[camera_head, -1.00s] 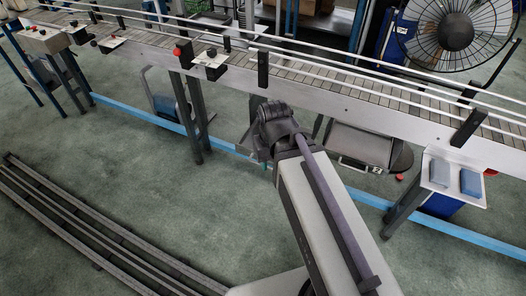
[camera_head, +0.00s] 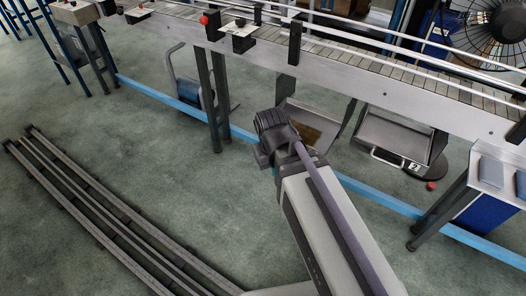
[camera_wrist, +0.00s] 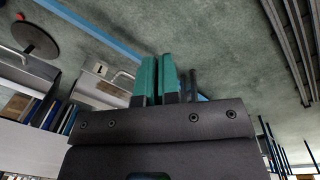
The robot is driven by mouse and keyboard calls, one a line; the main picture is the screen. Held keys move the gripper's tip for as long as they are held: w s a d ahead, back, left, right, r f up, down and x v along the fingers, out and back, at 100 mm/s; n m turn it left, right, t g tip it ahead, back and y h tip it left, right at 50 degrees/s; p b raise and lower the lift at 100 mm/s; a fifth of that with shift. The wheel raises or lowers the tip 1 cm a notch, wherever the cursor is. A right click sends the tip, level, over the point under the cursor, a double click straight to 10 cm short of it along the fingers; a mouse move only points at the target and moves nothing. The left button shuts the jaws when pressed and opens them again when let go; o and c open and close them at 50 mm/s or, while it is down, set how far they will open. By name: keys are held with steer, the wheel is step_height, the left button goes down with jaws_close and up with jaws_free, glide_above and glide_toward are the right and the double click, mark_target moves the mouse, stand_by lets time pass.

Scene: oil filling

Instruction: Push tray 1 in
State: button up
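Tray 1 (camera_head: 338,126) hangs below the conveyor in the head view, partly hidden behind my arm, with brownish contents showing inside. In the wrist view, tray 1 (camera_wrist: 93,92) carries a "1" label and a bar handle, just left of my fingers. My gripper (camera_wrist: 160,60) has two green fingers side by side with only a thin gap and nothing visible between them. The fingertips look close to the handle, but I cannot tell whether they touch. In the head view my wrist covers the fingers almost fully.
Tray 2 (camera_head: 398,135) sits to the right of tray 1. The conveyor (camera_head: 350,72) runs above both trays, on dark legs. A blue floor beam (camera_head: 385,198) passes below. Rails (camera_head: 95,210) lie at the left.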

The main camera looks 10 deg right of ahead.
steer(key=w+a+f+n+t+h+b, duration=0.1)
steer(key=w+f+n+b, duration=0.1)
steer(key=f+b, duration=0.3)
steer(key=w+a+f+n+t+h+b, duration=0.1)
steer(key=w+f+b, duration=0.1)
steer(key=f+b, duration=0.3)
steer(key=w+a+f+n+h+b, duration=0.1)
steer(key=w+f+n+h+b, duration=0.1)
steer(key=f+b, duration=0.3)
steer(key=shift+w+a+f+n+t, duration=0.1)
steer(key=shift+w+f+n+t, duration=0.15)
steer(key=shift+f, duration=0.55)
steer(key=shift+w+a+f+n+t, duration=0.15)
steer(key=shift+w+f, duration=0.15)
steer(key=shift+f, duration=0.45)
jaws_close()
steer(key=w+a+f+n+t+h+b, duration=0.45)
steer(key=w+a+n+t+b, duration=0.2)
steer(key=w+n+b, duration=0.6)
step_height(320, 180, up, 9)
steer(key=n+t+h+p, duration=0.2)
steer(key=n+t, duration=0.2)
steer(key=n, duration=0.4)
steer(key=x, duration=1.4)
